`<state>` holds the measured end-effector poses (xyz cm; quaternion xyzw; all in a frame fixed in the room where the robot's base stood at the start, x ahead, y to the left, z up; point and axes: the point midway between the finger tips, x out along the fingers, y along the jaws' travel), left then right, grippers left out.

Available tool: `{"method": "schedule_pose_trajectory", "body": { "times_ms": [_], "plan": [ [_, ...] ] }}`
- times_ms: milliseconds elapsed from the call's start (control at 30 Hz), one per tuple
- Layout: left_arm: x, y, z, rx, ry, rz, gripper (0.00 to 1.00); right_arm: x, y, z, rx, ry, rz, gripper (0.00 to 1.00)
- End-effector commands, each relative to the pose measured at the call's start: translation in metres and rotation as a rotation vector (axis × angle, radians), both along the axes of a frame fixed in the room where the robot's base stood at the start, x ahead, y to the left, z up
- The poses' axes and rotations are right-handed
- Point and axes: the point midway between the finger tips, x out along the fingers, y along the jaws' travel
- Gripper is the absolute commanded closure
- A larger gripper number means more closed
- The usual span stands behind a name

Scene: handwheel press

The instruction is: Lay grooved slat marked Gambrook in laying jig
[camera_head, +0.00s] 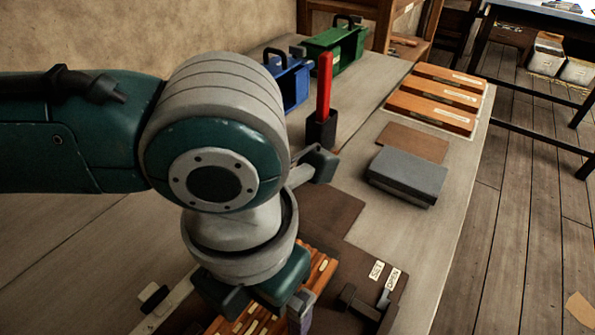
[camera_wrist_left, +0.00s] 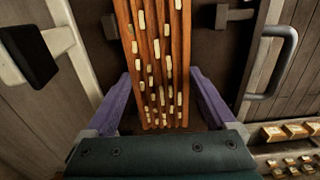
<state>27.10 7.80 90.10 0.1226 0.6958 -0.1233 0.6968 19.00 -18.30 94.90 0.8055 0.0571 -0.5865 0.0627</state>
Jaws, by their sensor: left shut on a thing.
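An orange-brown grooved wooden piece with several cream inlays (camera_wrist_left: 155,45) lies between the purple fingers of my left gripper (camera_wrist_left: 160,85), which is shut on it. In the head view the piece (camera_head: 321,272) shows at the bottom, partly hidden by my left wrist. I can read no name on it. My right gripper is not in view.
A grey block (camera_head: 408,172) and a thin brown plate (camera_head: 413,141) lie right of centre. A red handle (camera_head: 325,85) stands in a black holder. A blue bin (camera_head: 294,83) and a green bin (camera_head: 345,47) stand behind.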

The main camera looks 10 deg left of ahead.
Motion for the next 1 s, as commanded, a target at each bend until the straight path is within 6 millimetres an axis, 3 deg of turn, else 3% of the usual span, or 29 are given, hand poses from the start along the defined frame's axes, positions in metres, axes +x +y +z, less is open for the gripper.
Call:
{"method": "schedule_pose_trajectory", "body": {
  "times_ms": [467, 500, 600, 1000],
  "plan": [
    [-0.0001, -0.0001, 0.0001, 0.0, 0.0, -0.001, 0.7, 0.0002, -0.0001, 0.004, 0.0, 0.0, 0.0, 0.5],
    [-0.0001, -0.0001, 0.0001, 0.0, 0.0, -0.001, 0.09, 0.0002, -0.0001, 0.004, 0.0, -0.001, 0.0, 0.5],
    [-0.0001, -0.0001, 0.0001, 0.0, 0.0, -0.001, 0.0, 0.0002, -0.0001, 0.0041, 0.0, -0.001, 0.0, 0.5],
    [-0.0002, 0.0002, 0.0, 0.0, 0.0, 0.0, 0.0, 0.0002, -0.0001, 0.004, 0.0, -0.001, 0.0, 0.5]
  ]
}}
